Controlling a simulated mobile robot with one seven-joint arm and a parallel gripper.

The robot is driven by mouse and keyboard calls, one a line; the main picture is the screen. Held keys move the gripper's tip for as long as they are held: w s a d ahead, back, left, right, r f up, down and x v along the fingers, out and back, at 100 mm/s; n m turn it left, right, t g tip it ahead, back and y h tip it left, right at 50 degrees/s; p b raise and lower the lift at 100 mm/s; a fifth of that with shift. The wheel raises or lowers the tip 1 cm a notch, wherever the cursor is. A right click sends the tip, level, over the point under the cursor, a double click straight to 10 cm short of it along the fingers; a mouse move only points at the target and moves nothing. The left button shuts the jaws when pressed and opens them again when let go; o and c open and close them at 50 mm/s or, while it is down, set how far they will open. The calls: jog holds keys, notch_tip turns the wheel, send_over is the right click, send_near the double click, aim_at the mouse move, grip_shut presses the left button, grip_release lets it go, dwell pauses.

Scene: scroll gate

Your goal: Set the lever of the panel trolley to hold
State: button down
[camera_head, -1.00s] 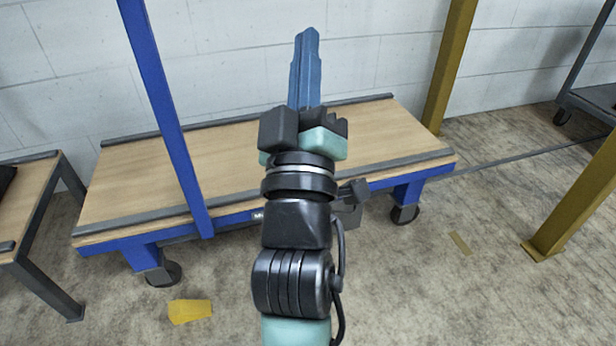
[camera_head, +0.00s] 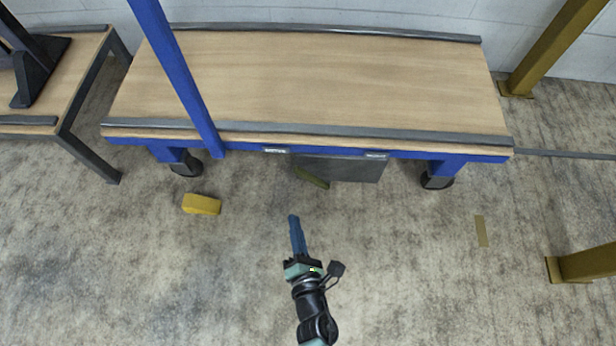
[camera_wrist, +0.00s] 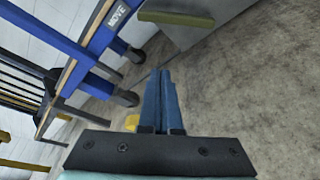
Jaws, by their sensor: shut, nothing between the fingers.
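The panel trolley (camera_head: 340,85) has a wood deck and a blue frame. Under its front edge hangs a grey plate (camera_head: 350,169), also in the wrist view (camera_wrist: 205,12). An olive lever (camera_head: 313,178) sticks out at the plate's left side, on the side of the left label (camera_head: 276,150). That label reads MOVE in the wrist view (camera_wrist: 117,15); the lever shows there too (camera_wrist: 177,18). The right label (camera_head: 376,155) is too small to read. My gripper (camera_head: 293,218) is shut and empty, in front of and apart from the lever; its blue fingers show in the wrist view (camera_wrist: 160,72).
A yellow block (camera_head: 202,204) lies on the floor, front left of the trolley. A blue post (camera_head: 178,75) rises at the trolley's front left. A second bench (camera_head: 92,55) stands at the left. Yellow posts (camera_head: 553,48) stand at the right.

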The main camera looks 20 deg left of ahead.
aim_at(312, 179)
jog(key=b+x, duration=0.5)
jog(key=x, duration=0.5)
jog(key=shift+w+d+r+p, duration=0.25)
jog(key=shift+d+r+p, duration=0.15)
jog(key=shift+d+r, duration=0.3)
jog(key=shift+w+d+r+p, duration=0.2)
jog(key=shift+d+r+p, duration=0.15)
jog(key=shift+d+r, duration=0.35)
jog(key=shift+s+d, duration=0.1)
jog(key=shift+d, duration=0.05)
jog(key=shift+r+m, duration=0.1)
jog(key=shift+m, duration=0.2)
